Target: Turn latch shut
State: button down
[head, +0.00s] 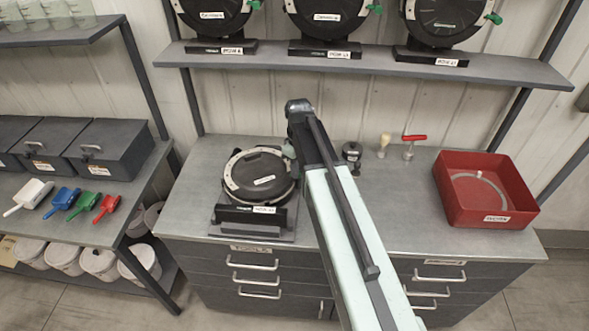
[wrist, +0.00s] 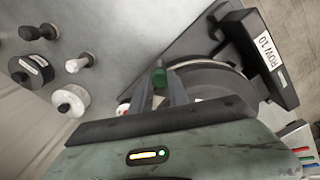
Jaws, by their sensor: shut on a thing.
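The seed meter (head: 256,176), a round black housing with a pale rim, lies on a stand on the grey bench. The stand's black front bar reads "ROW 10" in the wrist view (wrist: 268,50). The latch has a green knob (wrist: 158,76). My gripper (wrist: 160,88) is shut on this knob, one finger on each side of it. In the head view my arm comes down at the meter's right edge, and the fingers and most of the latch are hidden. The latch's exact angle cannot be told.
Right of my arm stand a small black-topped piece (head: 352,153), a pale-handled tool (head: 384,145) and a red-handled tool (head: 413,146). A red tray (head: 486,190) is at the bench's right. A shelf (head: 370,67) with several similar meters runs above. Bench between is clear.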

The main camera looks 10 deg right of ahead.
jog(key=shift+n, duration=0.6)
jog(key=c, duration=1.3)
grip_release()
jog(key=shift+o, duration=0.2)
notch_tip(320, 180, up, 8)
jog(key=p, duration=0.8)
jog(key=shift+f, duration=0.1)
jog(key=shift+s+f, duration=0.1)
